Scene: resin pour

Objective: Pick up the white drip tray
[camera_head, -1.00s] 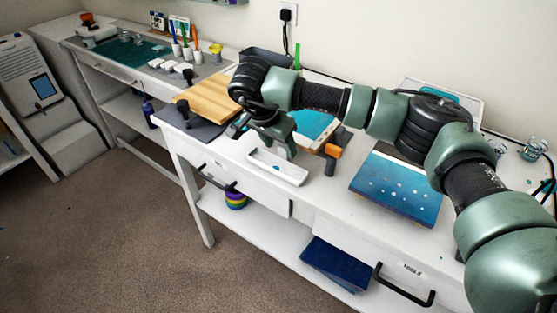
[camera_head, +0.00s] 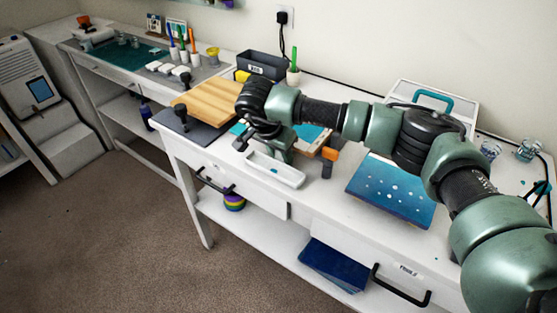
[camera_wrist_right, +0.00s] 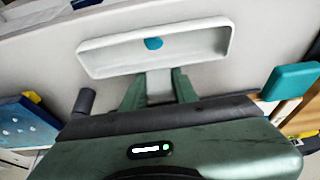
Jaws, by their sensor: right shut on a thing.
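The white drip tray (camera_head: 291,178) is a long shallow open trough at the front edge of the white bench. My right gripper (camera_head: 274,153) is over its back side and shut on it. In the right wrist view the tray (camera_wrist_right: 200,43) lies crosswise beyond the gripper (camera_wrist_right: 159,84), whose fingers meet the middle of its near long wall. A teal spot (camera_wrist_right: 153,43) shows inside the tray. I cannot tell whether the tray touches the bench top. My left gripper is not in view.
A wooden board (camera_head: 205,100) lies left of the tray. An orange-topped clamp (camera_head: 329,158) stands close on its right, with a blue speckled panel (camera_head: 390,190) farther right. A dark bin (camera_head: 262,64) and a green-topped cup (camera_head: 294,75) stand behind. Open floor lies in front.

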